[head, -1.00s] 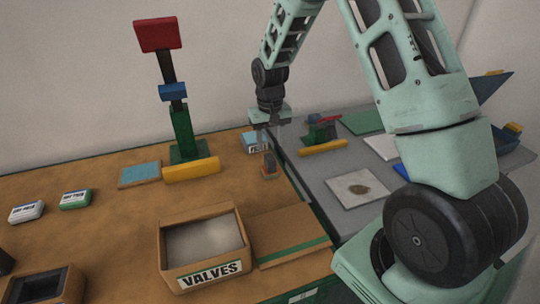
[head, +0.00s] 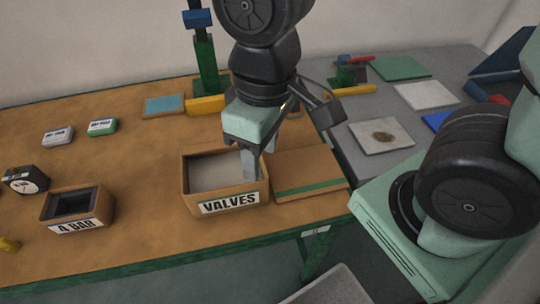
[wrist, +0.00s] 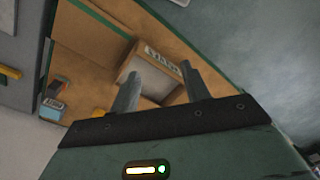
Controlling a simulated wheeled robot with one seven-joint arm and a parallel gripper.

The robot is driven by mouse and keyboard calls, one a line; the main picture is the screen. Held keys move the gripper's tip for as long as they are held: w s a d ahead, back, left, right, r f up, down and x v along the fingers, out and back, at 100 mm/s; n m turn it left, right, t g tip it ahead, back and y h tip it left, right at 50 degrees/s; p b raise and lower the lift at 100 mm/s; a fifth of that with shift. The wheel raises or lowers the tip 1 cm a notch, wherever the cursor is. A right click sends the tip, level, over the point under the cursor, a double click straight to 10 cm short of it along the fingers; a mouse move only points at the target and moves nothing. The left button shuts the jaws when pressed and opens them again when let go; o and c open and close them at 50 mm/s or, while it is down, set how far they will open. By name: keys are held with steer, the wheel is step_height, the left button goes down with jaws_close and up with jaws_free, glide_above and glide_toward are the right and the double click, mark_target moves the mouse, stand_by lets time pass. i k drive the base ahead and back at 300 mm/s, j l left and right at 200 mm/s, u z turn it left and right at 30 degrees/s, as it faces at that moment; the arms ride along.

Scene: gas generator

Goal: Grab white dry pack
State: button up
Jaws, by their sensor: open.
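The white dry pack (head: 57,137) is a small flat white block with a dark label. It lies on the left part of the brown table (head: 150,215) in the head view. A similar green-and-white pack (head: 102,127) lies just to its right. My gripper (head: 258,162) is open and empty, pointing down over the VALVES box, well to the right of the white pack. In the wrist view, the two gripper fingers (wrist: 160,85) are apart with the VALVES box beyond them. I cannot make out the white pack there.
The open VALVES box (head: 197,205) stands near the table's front edge, its lid (head: 310,175) to the right. The A BAR box (head: 77,208) and a round gauge (head: 25,180) are at the left. A green post (head: 206,65) rises behind. Bare table lies between the packs and VALVES box.

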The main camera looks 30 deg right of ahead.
mark_target(62, 136)
steer(key=j, duration=0.6)
steer(key=k+j+z, duration=0.15)
steer(key=j, duration=1)
steer(key=k+j+z, duration=0.1)
steer(key=j, duration=0.5)
steer(key=i+j, duration=0.1)
steer(key=j, duration=0.25)
steer(key=i+j+z, duration=0.15)
steer(key=j, duration=0.6)
steer(key=i+j+z, duration=0.15)
steer(key=i+j, duration=0.15)
steer(key=i, duration=0.15)
